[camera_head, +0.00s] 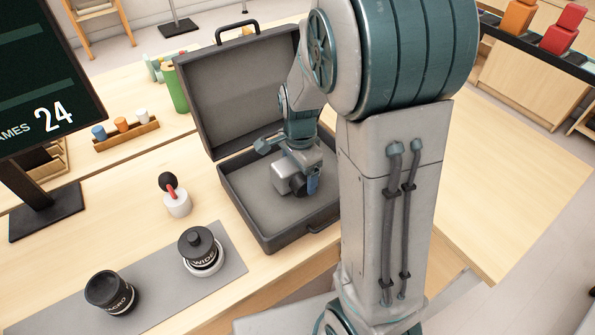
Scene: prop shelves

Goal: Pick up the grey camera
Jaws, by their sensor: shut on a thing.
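The grey camera (285,180) is a small boxy body with a dark round lens on its front. It is inside the open dark grey case (262,239), over the right part of the lower half. My gripper (311,180) reaches down into the case from above and is shut on the camera. The finger on the camera's right side shows as a blue-grey piece; the other finger is mostly hidden. I cannot tell whether the camera touches the case floor or hangs just above it.
The case lid (240,90) stands open behind. Two lenses, one marked WIDE (201,250) and one dark (110,292), stand on a grey mat (160,303). A red-handled item (175,198), a peg tray (127,135) and a screen (45,80) are at left. The table right of my arm is clear.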

